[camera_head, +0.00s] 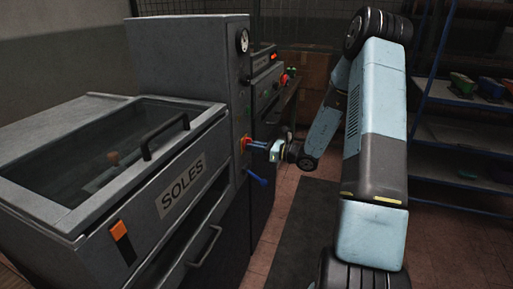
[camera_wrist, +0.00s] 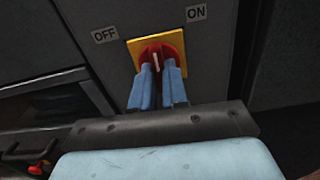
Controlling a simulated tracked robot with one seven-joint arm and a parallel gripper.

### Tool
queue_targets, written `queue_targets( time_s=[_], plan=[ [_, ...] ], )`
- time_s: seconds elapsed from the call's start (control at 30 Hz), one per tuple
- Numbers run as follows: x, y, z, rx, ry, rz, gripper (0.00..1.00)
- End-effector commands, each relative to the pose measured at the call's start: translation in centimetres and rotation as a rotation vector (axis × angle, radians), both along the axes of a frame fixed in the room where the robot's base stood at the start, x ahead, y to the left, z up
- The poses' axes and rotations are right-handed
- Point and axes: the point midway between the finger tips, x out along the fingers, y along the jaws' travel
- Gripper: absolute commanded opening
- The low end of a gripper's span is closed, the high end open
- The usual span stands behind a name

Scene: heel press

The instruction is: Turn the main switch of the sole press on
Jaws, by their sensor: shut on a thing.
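The sole press (camera_head: 190,60) is a grey machine on the left, with a "SOLES" label on its front. Its main switch is a red knob on a yellow plate (camera_head: 246,143), on the side panel of the press's tall cabinet. In the wrist view the red switch (camera_wrist: 158,56) has a white mark that stands near upright, between the "OFF" label (camera_wrist: 105,35) and the "ON" label (camera_wrist: 196,12). My gripper (camera_wrist: 159,68) is shut on the switch, with its blue fingers on either side of the knob. It also shows in the head view (camera_head: 256,144).
A blue lever (camera_head: 257,179) sticks out just below the switch. A black handle (camera_head: 165,134) is on the glass lid. A second machine (camera_head: 267,85) stands behind, and a blue shelf rack (camera_head: 465,133) stands at right. A dark floor mat (camera_head: 300,225) lies clear between.

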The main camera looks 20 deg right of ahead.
Motion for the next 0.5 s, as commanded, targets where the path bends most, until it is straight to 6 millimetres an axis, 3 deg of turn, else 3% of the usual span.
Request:
queue_targets(
  time_s=[0.5],
  plan=[
    [-0.12, 0.47, 0.1, 0.28, 0.383, 0.009, 0.0]
  ],
)
